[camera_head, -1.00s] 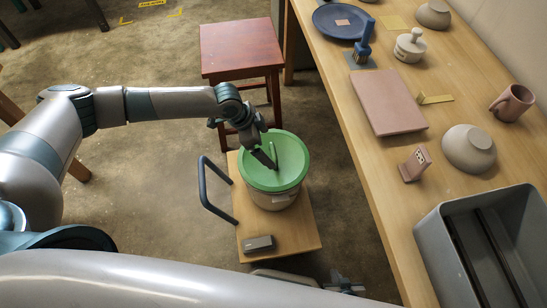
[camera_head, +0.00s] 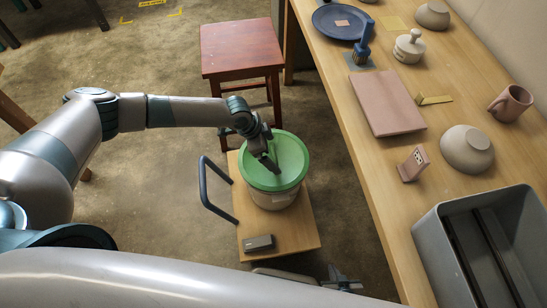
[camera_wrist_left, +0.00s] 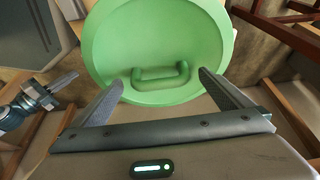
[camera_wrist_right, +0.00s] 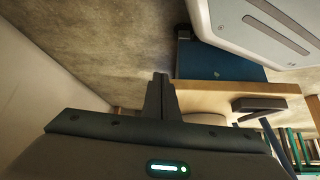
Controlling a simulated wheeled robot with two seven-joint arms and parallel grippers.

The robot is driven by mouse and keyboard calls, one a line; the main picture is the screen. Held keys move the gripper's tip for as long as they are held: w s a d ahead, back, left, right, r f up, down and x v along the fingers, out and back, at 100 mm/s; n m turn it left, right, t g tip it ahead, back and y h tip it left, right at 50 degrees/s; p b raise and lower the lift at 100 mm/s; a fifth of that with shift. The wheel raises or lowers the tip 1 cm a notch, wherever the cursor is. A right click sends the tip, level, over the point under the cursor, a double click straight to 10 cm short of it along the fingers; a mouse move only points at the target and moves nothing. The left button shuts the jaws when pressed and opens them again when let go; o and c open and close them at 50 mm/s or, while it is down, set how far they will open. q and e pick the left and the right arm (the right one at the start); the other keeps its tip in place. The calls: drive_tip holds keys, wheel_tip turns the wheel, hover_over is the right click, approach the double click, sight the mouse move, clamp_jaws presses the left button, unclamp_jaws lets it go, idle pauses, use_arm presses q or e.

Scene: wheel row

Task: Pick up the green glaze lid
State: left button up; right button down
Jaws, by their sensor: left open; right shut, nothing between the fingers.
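The green glaze lid (camera_head: 290,152) is a round green disc on top of a pale bucket (camera_head: 272,201), which stands on a low wooden trolley. My left gripper (camera_head: 273,167) is over the lid. In the left wrist view, the lid (camera_wrist_left: 150,35) fills the upper middle, and its raised handle (camera_wrist_left: 160,80) appears between the fingertips of my open left gripper (camera_wrist_left: 161,80). No contact with the handle is visible.
The trolley (camera_head: 295,232) has a dark push handle (camera_head: 209,195) on its left and a small grey block (camera_head: 259,243) near its front. A red stool (camera_head: 237,48) stands behind it. The long workbench (camera_head: 365,160) on the right holds pottery and a grey bin (camera_head: 432,250).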

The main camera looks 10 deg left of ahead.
drive_tip(key=shift+w+a+r, duration=0.1)
drive_tip(key=shift+w, duration=0.2)
use_arm(q)
drive_tip(key=shift+c, duration=0.6)
drive_tip(key=c, duration=1.4)
use_arm(e)
drive_tip(key=shift+s+f, duration=0.2)
drive_tip(key=shift+s, duration=0.55)
use_arm(q)
drive_tip(key=shift+r, duration=0.15)
use_arm(e)
drive_tip(key=shift+w, duration=0.1)
